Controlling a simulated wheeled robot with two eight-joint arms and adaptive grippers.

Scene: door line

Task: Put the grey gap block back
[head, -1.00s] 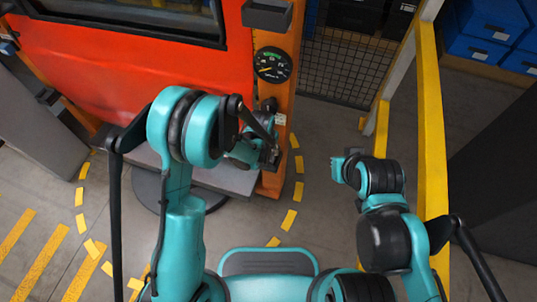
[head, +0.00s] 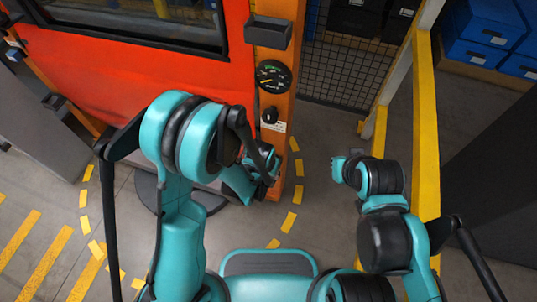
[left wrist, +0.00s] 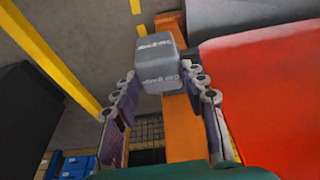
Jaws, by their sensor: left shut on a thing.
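The grey gap block (left wrist: 155,62), with pale lettering on its faces, is held between the two fingers of my left gripper (left wrist: 158,72) in the left wrist view. That gripper is shut on it. In the head view my left gripper (head: 266,166) is at the lower part of the orange post (head: 280,143), below the knob; I cannot make out the block there. My right gripper (head: 341,166) is away to the right, apart from the post; its fingers are too small to read.
A dark holder (head: 268,32), a round gauge (head: 273,76) and a black knob (head: 269,115) are on the post. The red door panel (head: 120,75) is left of it. A yellow rail (head: 427,130) runs close beside my right arm. Blue bins (head: 483,45) are at the upper right.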

